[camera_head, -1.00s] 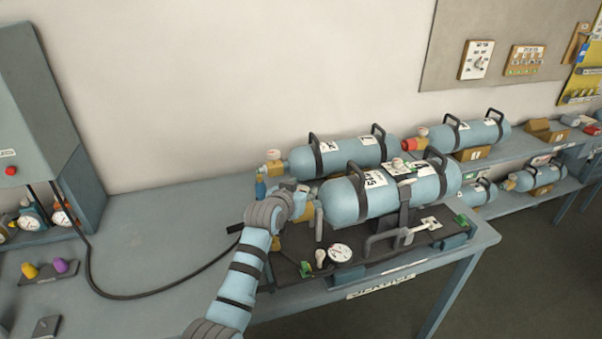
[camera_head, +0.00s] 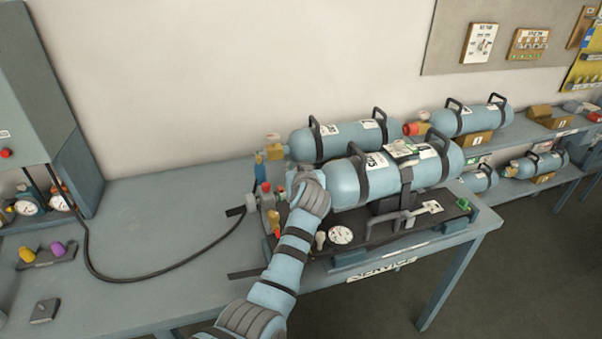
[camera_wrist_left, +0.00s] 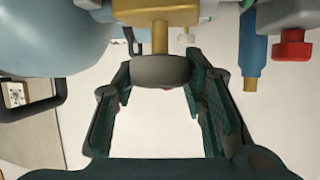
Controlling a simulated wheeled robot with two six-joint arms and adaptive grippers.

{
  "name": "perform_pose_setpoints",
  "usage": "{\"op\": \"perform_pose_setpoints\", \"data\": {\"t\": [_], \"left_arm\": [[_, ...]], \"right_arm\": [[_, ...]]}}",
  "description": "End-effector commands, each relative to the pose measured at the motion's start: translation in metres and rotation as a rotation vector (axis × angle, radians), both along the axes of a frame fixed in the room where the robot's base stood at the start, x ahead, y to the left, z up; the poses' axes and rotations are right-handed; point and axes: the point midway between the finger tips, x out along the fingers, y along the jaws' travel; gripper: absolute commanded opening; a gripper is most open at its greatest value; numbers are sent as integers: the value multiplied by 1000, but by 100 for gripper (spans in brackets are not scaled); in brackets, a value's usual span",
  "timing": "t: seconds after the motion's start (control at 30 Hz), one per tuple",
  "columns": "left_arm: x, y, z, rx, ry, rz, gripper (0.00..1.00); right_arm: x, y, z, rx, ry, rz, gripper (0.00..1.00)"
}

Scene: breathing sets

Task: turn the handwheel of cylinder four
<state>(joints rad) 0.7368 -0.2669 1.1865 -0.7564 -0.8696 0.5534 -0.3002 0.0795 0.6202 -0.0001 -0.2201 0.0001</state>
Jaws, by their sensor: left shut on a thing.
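A light blue cylinder (camera_head: 343,184) with black straps and handles lies on a dark board at the front of the bench. I cannot read its number surely. My left gripper reaches its valve end in the head view, where my own wrist hides the fingers and the handwheel. In the left wrist view a grey round handwheel (camera_wrist_left: 162,71) on a brass stem (camera_wrist_left: 160,36) sits between the two fingers of my left gripper (camera_wrist_left: 160,66), which is shut on it. My right gripper is not in view.
A gauge (camera_head: 340,235) sits on the board in front of the cylinder. A red knob (camera_head: 266,187) and a black hose (camera_head: 165,270) lie left of my wrist. A second cylinder (camera_head: 344,140) lies behind. The bench is clear at left centre.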

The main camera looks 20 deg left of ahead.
Motion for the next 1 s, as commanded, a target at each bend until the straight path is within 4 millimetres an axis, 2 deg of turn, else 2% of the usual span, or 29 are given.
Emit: {"op": "perform_pose_setpoints", "data": {"t": [0.17,0.2,0.33,0.67,0.77,1.0], "left_arm": [[0,0,0,-2,-1,-1,11],[0,0,0,-2,0,-1,41],[0,0,0,-1,1,-1,60],[0,0,3,0,0,0,60],[0,0,18,-1,-3,0,60],[0,0,78,-1,-2,-1,60]], "right_arm": [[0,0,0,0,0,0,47],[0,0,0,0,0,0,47],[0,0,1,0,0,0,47],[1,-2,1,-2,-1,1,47],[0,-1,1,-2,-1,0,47],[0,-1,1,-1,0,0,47]]}}
